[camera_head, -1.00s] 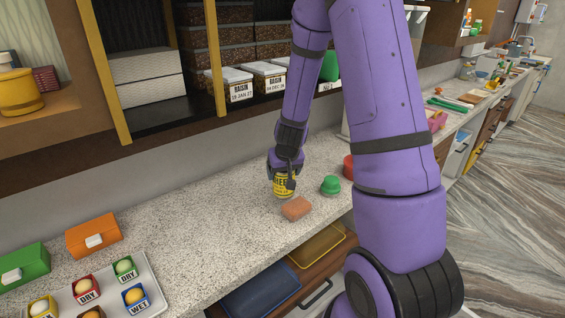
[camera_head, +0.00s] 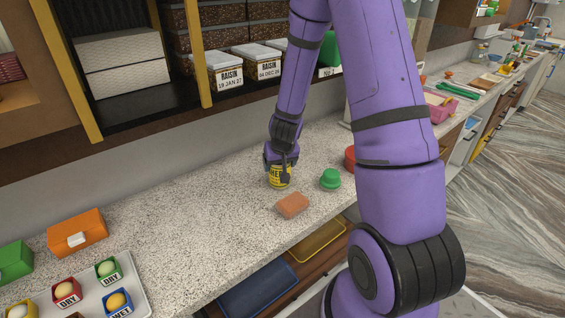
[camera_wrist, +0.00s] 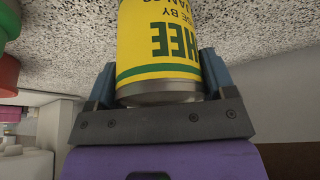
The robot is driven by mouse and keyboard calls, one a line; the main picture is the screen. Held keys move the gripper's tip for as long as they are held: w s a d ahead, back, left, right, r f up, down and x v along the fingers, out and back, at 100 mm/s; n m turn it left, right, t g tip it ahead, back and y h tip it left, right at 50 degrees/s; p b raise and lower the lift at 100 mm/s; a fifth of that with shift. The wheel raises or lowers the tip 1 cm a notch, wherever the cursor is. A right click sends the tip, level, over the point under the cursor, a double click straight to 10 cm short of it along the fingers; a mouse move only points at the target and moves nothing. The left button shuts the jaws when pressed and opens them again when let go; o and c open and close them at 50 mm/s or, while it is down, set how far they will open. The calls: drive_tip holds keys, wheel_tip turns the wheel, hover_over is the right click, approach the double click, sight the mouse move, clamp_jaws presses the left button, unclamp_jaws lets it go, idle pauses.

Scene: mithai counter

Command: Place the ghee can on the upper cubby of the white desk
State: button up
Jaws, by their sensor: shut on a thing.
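The ghee can (camera_head: 279,177) is yellow with dark lettering and is at the speckled counter, behind an orange-brown block. In the wrist view the ghee can (camera_wrist: 160,45) shows a yellow label with green letters and a silver rim, seated between the fingers. My gripper (camera_head: 281,168) is shut on the can, with one finger on each side (camera_wrist: 160,85). I cannot tell whether the can touches the counter or is just above it. No white desk with cubbies can be made out for certain.
An orange-brown block (camera_head: 292,205) and a green lidded item (camera_head: 330,179) lie close to the can. A red item (camera_head: 350,158) is partly behind my arm. An orange box (camera_head: 77,232) and a tray (camera_head: 138,295) of sweets stand left. The counter between is clear. Shelves overhang behind.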

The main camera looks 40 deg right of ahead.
drive_tip(key=o, duration=1.3)
drive_tip(key=shift+f, duration=0.1)
drive_tip(key=shift+c, duration=0.2)
drive_tip(key=v, duration=1.2)
